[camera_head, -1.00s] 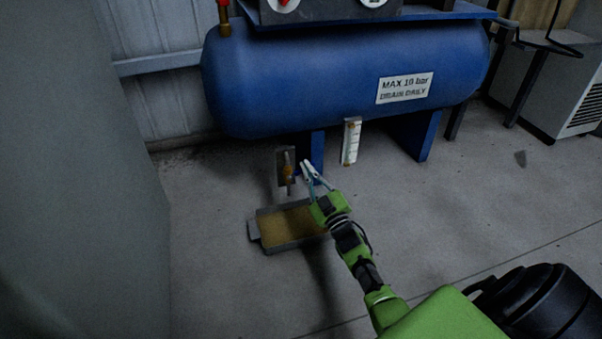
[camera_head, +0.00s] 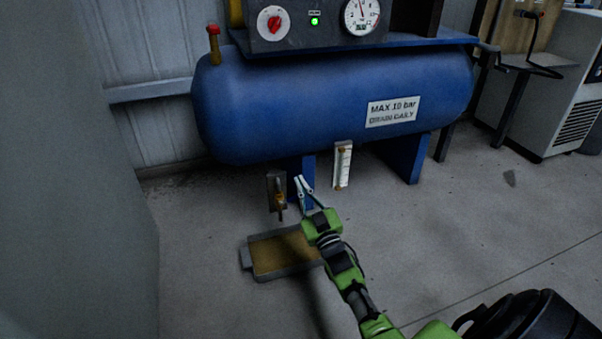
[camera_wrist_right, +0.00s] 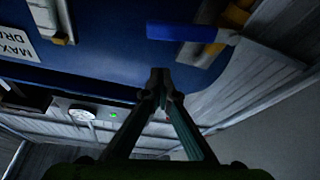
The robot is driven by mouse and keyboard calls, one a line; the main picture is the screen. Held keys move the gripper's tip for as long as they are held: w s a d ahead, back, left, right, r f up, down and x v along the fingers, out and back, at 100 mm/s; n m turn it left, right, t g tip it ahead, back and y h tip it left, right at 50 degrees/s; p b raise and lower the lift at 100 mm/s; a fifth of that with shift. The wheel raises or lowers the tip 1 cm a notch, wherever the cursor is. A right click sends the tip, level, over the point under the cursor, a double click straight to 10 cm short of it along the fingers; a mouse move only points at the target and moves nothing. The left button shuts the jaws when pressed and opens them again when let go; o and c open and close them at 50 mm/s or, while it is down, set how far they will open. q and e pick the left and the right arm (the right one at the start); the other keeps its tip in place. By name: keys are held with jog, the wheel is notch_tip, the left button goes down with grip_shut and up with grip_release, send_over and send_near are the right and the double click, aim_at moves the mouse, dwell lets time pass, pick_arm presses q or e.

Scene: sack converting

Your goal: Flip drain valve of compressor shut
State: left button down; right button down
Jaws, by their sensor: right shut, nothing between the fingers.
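The compressor is a blue tank (camera_head: 290,105) on blue legs, with a "MAX 10 bar DRAIN DAILY" label. The drain valve (camera_head: 280,202) is a small brass-coloured fitting in front of a grey plate, below the left part of the tank. In the right wrist view, the shut fingertips (camera_wrist_right: 160,75) stand before the blue tank (camera_wrist_right: 110,65). A blue bar and brownish parts show beyond them. My left gripper is out of view.
A shallow tray (camera_head: 247,257) with a brownish inside lies on the floor below the valve. A white level gauge (camera_head: 342,165) hangs right of the gripper. A grey wall face (camera_head: 75,220) stands at left. The floor at right is open.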

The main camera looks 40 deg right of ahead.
jog(key=shift+r, duration=2.8)
